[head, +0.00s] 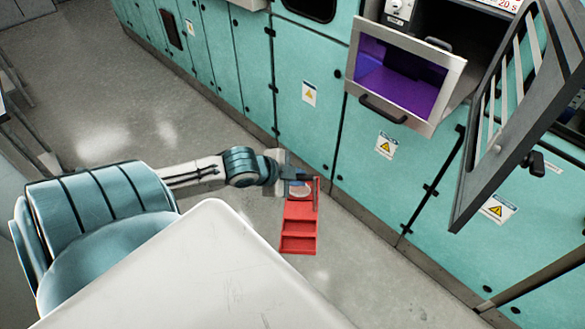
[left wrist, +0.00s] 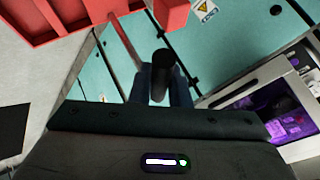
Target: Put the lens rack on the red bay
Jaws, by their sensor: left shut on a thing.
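A red rack (head: 299,230) with several open compartments, which I take for the lens rack, hangs at the end of my left arm in the head view. A pale round disc (head: 299,190) shows in its upper end. My left gripper (head: 296,178) is at that upper end. In the left wrist view its fingers (left wrist: 160,88) are shut around a dark cylinder (left wrist: 162,66), seen end-on, which looks like a handle. The red rack (left wrist: 75,18) fills the upper left there. I cannot make out a separate red bay. My right gripper is out of view.
Teal cabinets (head: 310,132) line the back. An open compartment with a purple interior (head: 395,82) is at the upper right. A grey slatted door (head: 512,110) stands open beside it. Grey floor (head: 110,110) is clear at the left.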

